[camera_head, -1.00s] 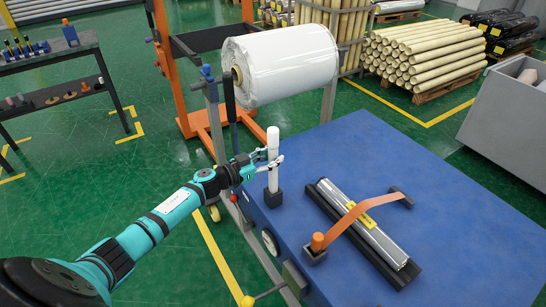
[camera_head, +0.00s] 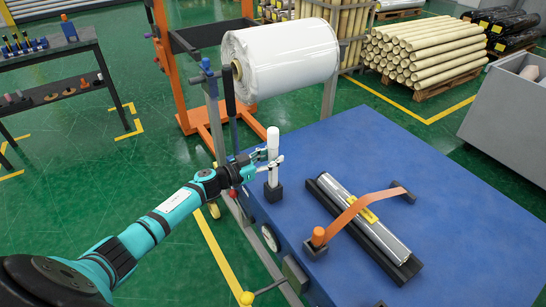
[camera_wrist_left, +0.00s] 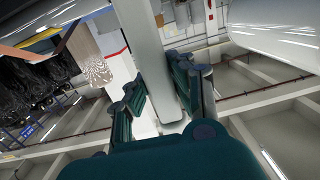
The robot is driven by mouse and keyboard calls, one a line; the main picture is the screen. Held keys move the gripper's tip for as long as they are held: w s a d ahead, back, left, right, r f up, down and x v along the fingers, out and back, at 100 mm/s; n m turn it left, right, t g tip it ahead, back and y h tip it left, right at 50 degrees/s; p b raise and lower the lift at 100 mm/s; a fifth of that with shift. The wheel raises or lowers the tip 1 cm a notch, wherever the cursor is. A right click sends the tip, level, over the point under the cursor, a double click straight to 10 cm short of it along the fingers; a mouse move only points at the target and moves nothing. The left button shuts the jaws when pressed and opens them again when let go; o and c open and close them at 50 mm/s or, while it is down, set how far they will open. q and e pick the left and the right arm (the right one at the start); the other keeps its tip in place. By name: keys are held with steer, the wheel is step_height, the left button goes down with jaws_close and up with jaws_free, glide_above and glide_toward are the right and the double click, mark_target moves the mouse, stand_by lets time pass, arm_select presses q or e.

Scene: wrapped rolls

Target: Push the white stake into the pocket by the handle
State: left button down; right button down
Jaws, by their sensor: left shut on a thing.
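The white stake (camera_head: 272,143) stands upright at the left edge of the blue table. Its lower end meets the small black pocket block (camera_head: 273,193); how deep it sits inside I cannot tell. My left gripper (camera_head: 272,164) is shut around the stake's middle, above the block. In the left wrist view the stake (camera_wrist_left: 150,50) runs between the two dark fingers (camera_wrist_left: 158,92). My right gripper is in neither view.
On the blue table (camera_head: 350,135), a wrapped roll (camera_head: 365,220) lies in a black cradle under an orange strap (camera_head: 352,212) with an orange knob (camera_head: 318,235). A large white roll (camera_head: 285,60) hangs behind the stake. A black lever (camera_head: 229,92) stands close to my left wrist.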

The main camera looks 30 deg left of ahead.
arm_select(q)
steer(key=shift+f+b, duration=0.8)
steer(key=shift+f, duration=0.35)
steer(key=c, duration=1.1)
jaws_free()
steer(key=v, duration=1.2)
